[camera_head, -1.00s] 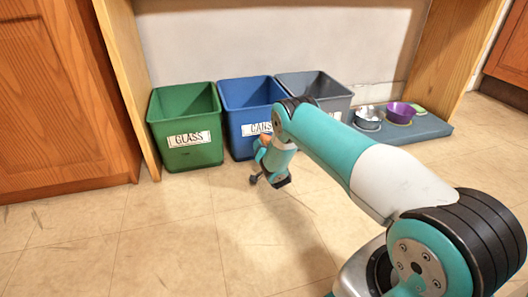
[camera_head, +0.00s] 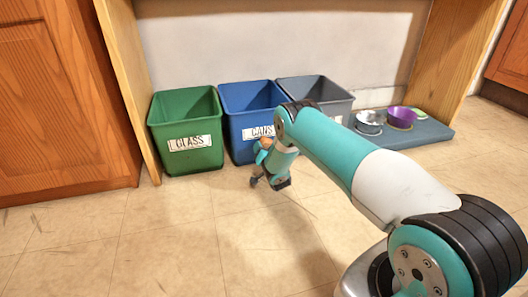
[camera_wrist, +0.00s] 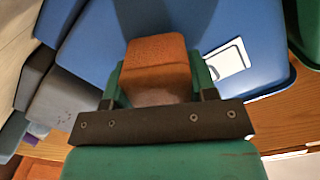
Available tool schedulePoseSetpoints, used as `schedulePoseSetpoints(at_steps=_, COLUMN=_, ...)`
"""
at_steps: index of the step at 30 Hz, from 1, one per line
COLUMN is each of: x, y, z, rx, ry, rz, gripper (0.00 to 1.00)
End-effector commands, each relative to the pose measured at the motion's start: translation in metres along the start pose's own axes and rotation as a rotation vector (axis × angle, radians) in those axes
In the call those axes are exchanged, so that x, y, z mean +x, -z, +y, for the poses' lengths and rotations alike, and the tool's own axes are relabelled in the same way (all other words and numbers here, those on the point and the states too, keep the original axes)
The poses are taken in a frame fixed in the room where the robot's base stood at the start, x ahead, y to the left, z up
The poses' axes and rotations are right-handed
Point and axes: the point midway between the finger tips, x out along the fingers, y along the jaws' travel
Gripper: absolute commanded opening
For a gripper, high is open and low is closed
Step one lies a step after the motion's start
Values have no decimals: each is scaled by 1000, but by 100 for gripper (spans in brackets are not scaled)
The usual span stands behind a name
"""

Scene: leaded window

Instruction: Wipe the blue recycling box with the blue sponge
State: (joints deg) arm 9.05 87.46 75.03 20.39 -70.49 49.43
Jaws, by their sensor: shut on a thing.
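The blue recycling box (camera_head: 250,103) has a white CANS label and stands upright between two other boxes. My arm covers part of its front. My gripper (camera_head: 264,150) is low in front of the blue box. In the wrist view my gripper (camera_wrist: 157,80) is shut on an orange-brown sponge-like block (camera_wrist: 158,60), which does not look blue. The block's far end lies over the blue box's face (camera_wrist: 265,35), beside the white label. I cannot tell whether it touches the box.
A green GLASS box (camera_head: 187,110) stands at left, a grey box (camera_head: 330,92) at right. Farther right, a dark mat (camera_head: 436,130) bears a metal bowl (camera_head: 368,122) and a purple bowl (camera_head: 402,117). A wooden side panel (camera_head: 125,90) is at left. The front floor is clear.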

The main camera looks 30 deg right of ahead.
Motion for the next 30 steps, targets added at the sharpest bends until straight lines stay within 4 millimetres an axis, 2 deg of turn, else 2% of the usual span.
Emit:
schedulePoseSetpoints(at_steps=16, x=9, y=1, z=1, rx=1, ry=0, rz=0, gripper=33)
schedulePoseSetpoints(at_steps=25, x=9, y=14, z=24, rx=2, ry=-4, rz=1, gripper=33)
schedulePoseSetpoints(at_steps=30, x=8, y=18, z=31, rx=2, ry=-1, rz=0, gripper=33)
